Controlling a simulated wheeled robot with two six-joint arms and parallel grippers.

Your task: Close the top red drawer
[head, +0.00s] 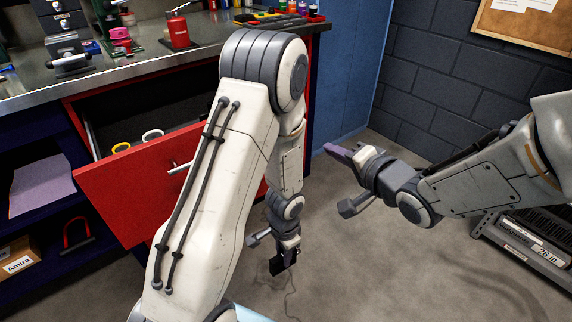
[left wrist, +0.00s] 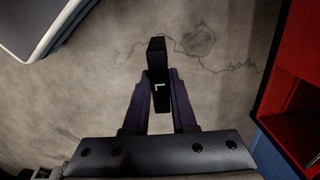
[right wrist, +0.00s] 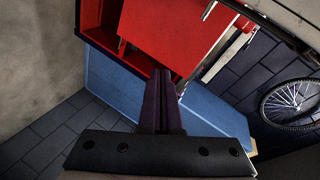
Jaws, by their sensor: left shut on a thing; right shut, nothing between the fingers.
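The top red drawer (head: 125,190) under the bench is pulled out; its front panel and bar handle face the room, and my left arm hides its right part. Inside it are a yellow ring (head: 121,147) and a white ring (head: 153,134). My left gripper (head: 284,262) hangs low over the floor, right of the drawer, shut on a small black object marked L (left wrist: 158,85). My right gripper (head: 340,153) is shut and empty, to the right and apart from the drawer. In the right wrist view its fingers (right wrist: 162,80) point toward a red panel with a bar handle (right wrist: 170,35).
The metal benchtop (head: 130,75) carries a red bottle (head: 178,30), a vise and tools. Open shelves (head: 50,185) lie lower left. A grey crate-like item (head: 525,240) stands on the floor at right. A bike wheel (right wrist: 292,103) shows in the right wrist view. Floor between is clear.

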